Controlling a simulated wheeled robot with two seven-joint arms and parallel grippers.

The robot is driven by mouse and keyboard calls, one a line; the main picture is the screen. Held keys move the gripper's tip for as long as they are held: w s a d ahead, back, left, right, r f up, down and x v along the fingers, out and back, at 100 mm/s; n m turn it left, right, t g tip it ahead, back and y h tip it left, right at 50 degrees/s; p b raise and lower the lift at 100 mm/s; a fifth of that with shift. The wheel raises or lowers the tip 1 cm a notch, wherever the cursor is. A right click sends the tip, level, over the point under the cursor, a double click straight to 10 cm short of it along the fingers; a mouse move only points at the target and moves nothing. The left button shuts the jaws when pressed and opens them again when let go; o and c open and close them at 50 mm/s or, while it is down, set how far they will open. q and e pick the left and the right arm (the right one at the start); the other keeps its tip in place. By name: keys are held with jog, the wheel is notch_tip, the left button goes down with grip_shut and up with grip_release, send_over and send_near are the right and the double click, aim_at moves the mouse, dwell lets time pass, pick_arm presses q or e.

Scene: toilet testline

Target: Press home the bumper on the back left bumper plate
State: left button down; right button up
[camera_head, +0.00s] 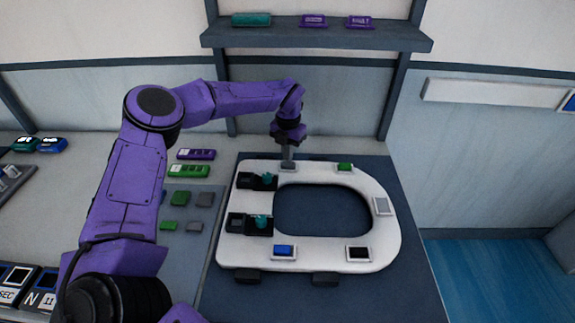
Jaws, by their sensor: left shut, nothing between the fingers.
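A white toilet seat (391,238) lies flat on a dark blue mat, with its hinge side to the left. My left gripper (287,163) is shut, points down, and has its fingertips at the back left bumper plate (295,168). The fingers hide much of that plate, and I cannot tell how deep its bumper sits or whether the tips touch it. A green bumper (345,166) sits on the back right plate. A blue bumper (284,250) and a black bumper (357,253) sit on the front plates. My right gripper is not in view.
The right plate (381,205) shows pale grey. Two dark hinge blocks with teal parts (265,222) stand on the seat's left side. Loose green and grey pieces (175,198) lie left of the mat. A shelf (316,36) hangs on the wall behind.

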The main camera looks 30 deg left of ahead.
pick_arm(q)
jog(key=shift+f+b, duration=0.8)
jog(key=shift+f, duration=0.35)
jog(key=shift+r, duration=0.1)
dwell(0.6)
notch_tip(320, 180, up, 8)
jog(key=p, duration=0.5)
jog(key=shift+p, duration=0.35)
